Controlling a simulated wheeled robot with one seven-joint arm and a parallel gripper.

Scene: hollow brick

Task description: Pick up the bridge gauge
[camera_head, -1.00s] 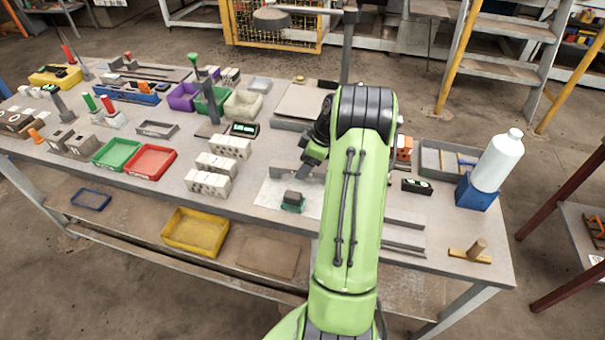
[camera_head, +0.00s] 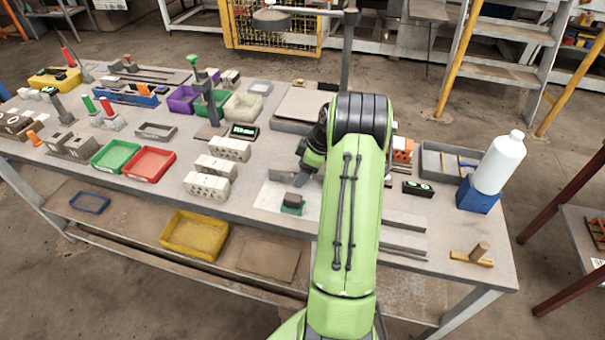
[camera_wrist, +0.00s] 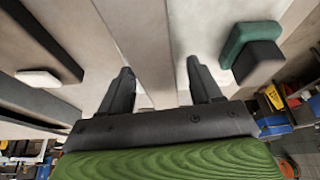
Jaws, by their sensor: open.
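A small block with a green part and a dark grey part (camera_head: 292,205) sits on a pale plate (camera_head: 268,197) near the table's front edge; it may be the bridge gauge, but I cannot tell for sure. In the wrist view the block (camera_wrist: 250,52) lies to the right of the fingers, apart from them.
White hollow bricks (camera_head: 207,186) stand left of the plate. Grey bars (camera_head: 403,236) lie to the right, with a black display box (camera_head: 418,189), a white bottle (camera_head: 499,163) on a blue block and a wooden mallet (camera_head: 474,255). Red (camera_head: 149,164) and green trays stand further left.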

